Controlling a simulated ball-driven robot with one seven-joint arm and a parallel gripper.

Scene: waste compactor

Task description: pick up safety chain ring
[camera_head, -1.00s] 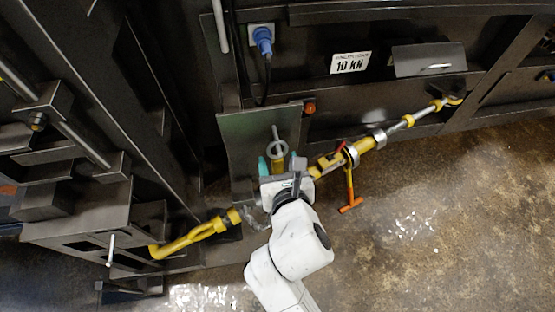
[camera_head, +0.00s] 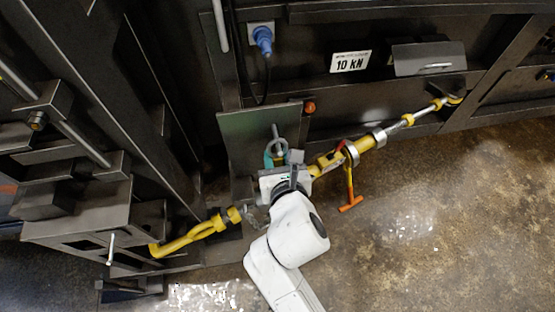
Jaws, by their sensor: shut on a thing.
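The safety chain ring (camera_head: 276,146) is a small grey metal ring in front of a dark upright plate, near the middle of the view. A thin pin or rod stands up behind it. My gripper (camera_head: 277,160) is at the ring, with its teal fingertips close together around the ring's lower part. The gripper is shut on the ring. The lower edge of the ring and the contact itself are partly hidden by the fingers and the gripper body.
A yellow and grey bar (camera_head: 365,143) with an orange-handled lever (camera_head: 350,190) runs right of my gripper. A blue plug (camera_head: 263,40) and a "10 kN" sign (camera_head: 350,62) are on the machine behind. Floor is clear at lower right.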

